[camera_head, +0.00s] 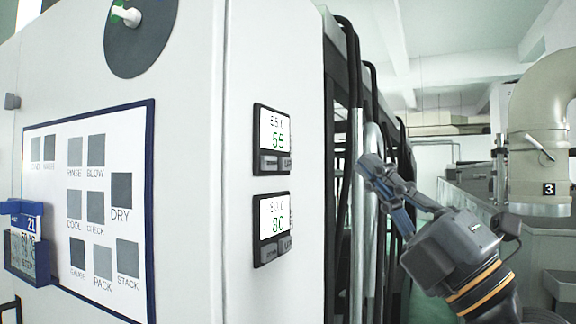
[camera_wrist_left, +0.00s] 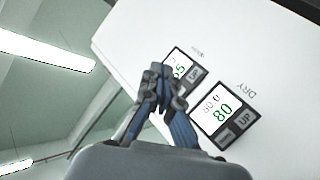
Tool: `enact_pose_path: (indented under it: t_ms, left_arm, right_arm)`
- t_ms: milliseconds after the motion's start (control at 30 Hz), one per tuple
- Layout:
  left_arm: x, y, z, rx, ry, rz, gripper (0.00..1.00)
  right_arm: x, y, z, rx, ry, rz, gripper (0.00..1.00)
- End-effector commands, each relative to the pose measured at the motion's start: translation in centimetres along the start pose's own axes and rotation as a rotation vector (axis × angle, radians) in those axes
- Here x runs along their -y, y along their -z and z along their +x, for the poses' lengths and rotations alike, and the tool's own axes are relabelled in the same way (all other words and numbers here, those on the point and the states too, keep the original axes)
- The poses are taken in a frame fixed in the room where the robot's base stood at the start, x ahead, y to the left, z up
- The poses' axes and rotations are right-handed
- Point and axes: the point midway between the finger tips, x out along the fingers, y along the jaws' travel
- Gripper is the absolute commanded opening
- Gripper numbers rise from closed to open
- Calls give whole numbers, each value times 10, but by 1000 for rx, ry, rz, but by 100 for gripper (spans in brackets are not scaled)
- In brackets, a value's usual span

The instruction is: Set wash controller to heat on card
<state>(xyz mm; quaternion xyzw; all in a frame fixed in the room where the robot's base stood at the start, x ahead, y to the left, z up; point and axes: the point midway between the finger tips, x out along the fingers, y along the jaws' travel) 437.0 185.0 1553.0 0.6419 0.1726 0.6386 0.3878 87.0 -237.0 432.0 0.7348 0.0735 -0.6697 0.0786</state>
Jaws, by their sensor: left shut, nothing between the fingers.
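The upper controller (camera_head: 272,140), a small black-framed display on the white cabinet's side, shows 55 in large green digits. In the left wrist view the upper controller (camera_wrist_left: 194,72) is partly covered by my fingers, and its label is too small to read surely. The lower controller (camera_head: 272,229) shows 80; the left wrist view has it (camera_wrist_left: 226,113) beside the label DRY. Each has two grey buttons, one marked UP. A card in a blue holder (camera_head: 27,245) hangs at far left; its small print is unreadable. My left gripper (camera_head: 370,165) is shut and empty, right of the controllers; its fingertips (camera_wrist_left: 158,72) appear beside the upper one.
The white cabinet's front bears a blue-framed board (camera_head: 150,200) of grey squares with words such as RINSE, DRY and PACK. A round dark dial (camera_head: 143,45) is above. Black and grey pipes (camera_head: 372,100) rise behind my gripper. A beige duct (camera_head: 540,110) stands right.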

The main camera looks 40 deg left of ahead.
Motion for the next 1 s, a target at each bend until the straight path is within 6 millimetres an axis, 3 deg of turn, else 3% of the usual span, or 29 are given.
enact_pose_path:
  t_ms: [133, 567, 1000]
  left_arm:
    - [-6, 16, 6, -12, 38, -43, 0]
    - [-5, 19, 9, -14, 41, -45, 0]
    - [26, 45, 44, -17, 40, -44, 0]
  right_arm:
    - [0, 0, 1, 0, 0, 0, 100]
    - [4, 0, 2, -1, 5, 2, 100]
    - [4, -1, 12, -1, 4, 2, 100]
